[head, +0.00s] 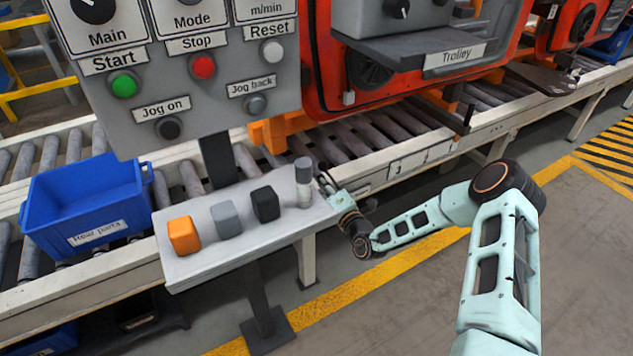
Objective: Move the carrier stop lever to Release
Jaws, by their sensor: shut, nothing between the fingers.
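My gripper (326,181) is shut and empty beside the right end of the small grey shelf, close to the front rail of the roller conveyor. I cannot tell whether it touches the rail or anything on it. White plates (420,158) sit on the conveyor's front rail to the right of my gripper; their lettering is too small to read. I cannot make out the carrier stop lever for certain. It may be small or hidden behind my gripper. An orange bracket (280,130) stands on the rollers behind the panel, beside the red carrier (318,70).
A grey control panel (190,70) with labelled buttons stands at the left. The shelf (195,268) below it bears orange, grey and black blocks and a grey cylinder (304,180). A blue Rear parts bin (50,205) is at the left. Floor at the right is clear.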

